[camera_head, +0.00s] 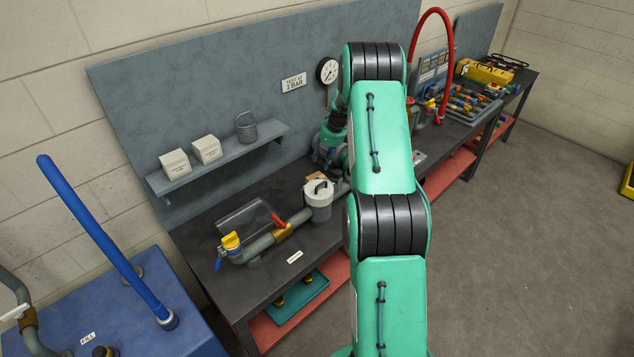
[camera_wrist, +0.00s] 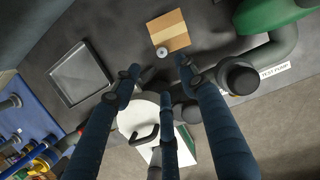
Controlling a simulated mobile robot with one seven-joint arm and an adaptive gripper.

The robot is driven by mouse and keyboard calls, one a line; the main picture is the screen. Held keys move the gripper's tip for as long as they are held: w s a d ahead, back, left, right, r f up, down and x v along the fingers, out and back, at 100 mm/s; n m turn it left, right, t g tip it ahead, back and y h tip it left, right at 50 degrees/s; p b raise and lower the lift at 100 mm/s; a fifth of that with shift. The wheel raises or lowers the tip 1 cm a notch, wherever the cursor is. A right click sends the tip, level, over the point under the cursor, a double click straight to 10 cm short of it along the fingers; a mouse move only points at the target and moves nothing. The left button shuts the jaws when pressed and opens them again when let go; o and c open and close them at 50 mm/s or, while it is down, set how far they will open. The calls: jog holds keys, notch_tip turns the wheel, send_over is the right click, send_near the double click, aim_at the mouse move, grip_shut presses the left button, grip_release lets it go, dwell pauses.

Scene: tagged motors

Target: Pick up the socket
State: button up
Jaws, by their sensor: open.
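A small round grey metal piece (camera_wrist: 162,52), which looks like the socket, sits at the edge of a tan card or block (camera_wrist: 170,32) on the dark bench in the wrist view. My gripper (camera_wrist: 160,78) is open, its blue fingers spread and pointing toward the bench. The metal piece lies just beyond the fingertips, between the two upper ones in the picture, and nothing is held. In the head view, the tan block (camera_head: 316,177) shows small beside my arm.
A white lidded canister (camera_head: 318,199) stands close by on the bench, under the fingers in the wrist view (camera_wrist: 142,113). A grey pipe with a red-handled valve (camera_head: 282,229) runs left of it. An empty dark tray (camera_wrist: 80,74) lies left. A green machine (camera_wrist: 272,15) stands upper right.

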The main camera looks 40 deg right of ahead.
jog(key=shift+d+f, duration=0.2)
jog(key=shift+f, duration=0.1)
jog(key=x, duration=0.8)
jog(key=shift+f, duration=0.15)
jog(key=shift+a+f, duration=0.1)
dwell(0.4)
jog(key=shift+x, duration=2.5)
jog(key=shift+c, duration=0.5)
grip_shut()
